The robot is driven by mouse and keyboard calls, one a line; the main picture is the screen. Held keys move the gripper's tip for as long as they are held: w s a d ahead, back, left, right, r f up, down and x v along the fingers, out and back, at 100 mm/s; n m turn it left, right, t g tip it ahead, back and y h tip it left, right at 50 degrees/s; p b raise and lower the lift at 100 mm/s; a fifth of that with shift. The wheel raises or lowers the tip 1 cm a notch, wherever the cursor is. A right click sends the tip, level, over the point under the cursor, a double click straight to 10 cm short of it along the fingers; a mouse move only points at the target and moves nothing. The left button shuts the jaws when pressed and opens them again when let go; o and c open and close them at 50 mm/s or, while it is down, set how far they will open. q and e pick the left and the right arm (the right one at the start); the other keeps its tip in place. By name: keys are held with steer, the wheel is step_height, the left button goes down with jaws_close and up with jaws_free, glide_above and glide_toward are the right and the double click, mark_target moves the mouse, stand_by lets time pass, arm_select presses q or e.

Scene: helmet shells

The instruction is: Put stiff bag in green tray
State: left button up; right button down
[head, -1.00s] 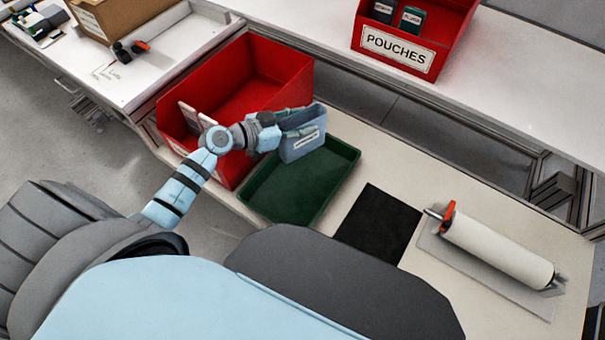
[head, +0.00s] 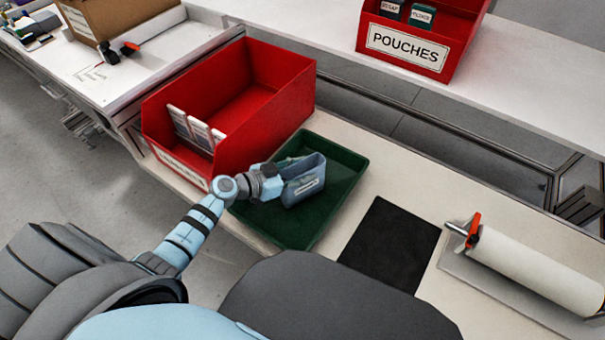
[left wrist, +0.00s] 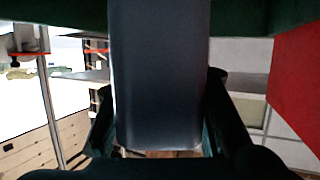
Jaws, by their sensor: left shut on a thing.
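The stiff bag (head: 304,182) is blue-grey with a white label, and it stands upright. My left gripper (head: 287,180) is shut on it, and the bag is over or inside the green tray (head: 342,194). I cannot tell whether its base touches the tray floor. In the left wrist view the bag (left wrist: 160,75) fills the middle as a dark grey panel between the two fingers of my left gripper (left wrist: 162,125). The fingertips are partly hidden by the bag in the head view. My right gripper is not in view.
A red bin (head: 272,92) holding several white cards stands right beside the tray. A black mat (head: 391,245) and a white roll (head: 530,268) with a red clamp lie to the right. A red POUCHES bin (head: 408,50) stands on the back shelf.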

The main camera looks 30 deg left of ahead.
arm_select(q)
steer(key=shift+f, duration=0.15)
steer(key=o, duration=1.1)
steer(key=shift+f, duration=0.1)
steer(key=shift+o, duration=0.2)
steer(key=shift+r, duration=0.3)
steer(key=p+v, duration=0.3)
steer(key=v, duration=0.9)
